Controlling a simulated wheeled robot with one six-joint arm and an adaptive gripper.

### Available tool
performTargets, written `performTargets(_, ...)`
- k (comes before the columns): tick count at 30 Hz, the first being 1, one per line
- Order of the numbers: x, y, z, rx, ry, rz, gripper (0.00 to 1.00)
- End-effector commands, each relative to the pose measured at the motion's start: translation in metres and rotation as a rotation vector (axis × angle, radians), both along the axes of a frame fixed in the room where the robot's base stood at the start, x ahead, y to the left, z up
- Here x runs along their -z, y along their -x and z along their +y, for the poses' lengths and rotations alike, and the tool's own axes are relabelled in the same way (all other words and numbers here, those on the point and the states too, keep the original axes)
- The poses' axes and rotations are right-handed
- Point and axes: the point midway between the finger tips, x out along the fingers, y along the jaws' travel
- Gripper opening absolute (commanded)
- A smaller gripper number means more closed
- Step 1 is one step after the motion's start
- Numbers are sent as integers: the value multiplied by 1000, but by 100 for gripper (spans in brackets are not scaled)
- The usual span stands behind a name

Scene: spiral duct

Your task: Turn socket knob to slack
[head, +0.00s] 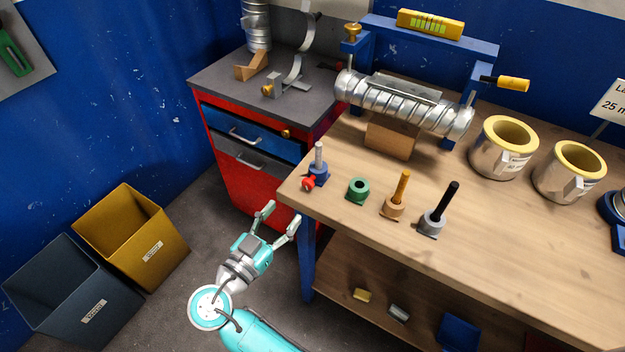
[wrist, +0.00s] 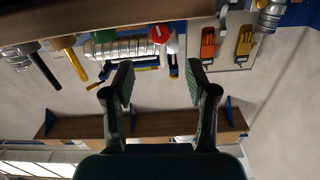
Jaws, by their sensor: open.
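A small red knob (head: 308,183) sits on the front side of a blue socket (head: 319,172) at the near left corner of the workbench. A grey metal pin (head: 319,153) stands upright in this socket. My gripper (head: 280,218) is open and empty, off the bench's left edge and apart from the knob. In the wrist view the picture is upside down, and the red knob (wrist: 160,34) shows above and between the spread fingers (wrist: 160,85). Which way the knob is turned is too small to tell.
Beside the socket stand a green empty socket (head: 358,190), a tan socket with an orange rod (head: 401,187) and a grey socket with a black rod (head: 444,205). A spiral duct (head: 405,104) lies behind. The wooden bench top (head: 510,240) is clear at the front right.

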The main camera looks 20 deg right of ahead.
Motion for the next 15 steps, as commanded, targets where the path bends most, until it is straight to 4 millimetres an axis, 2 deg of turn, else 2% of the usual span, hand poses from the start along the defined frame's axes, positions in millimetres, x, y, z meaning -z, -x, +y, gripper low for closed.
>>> performTargets(9,0,-33,-46,4,1,2,57)
performTargets(15,0,-49,-68,3,1,2,57)
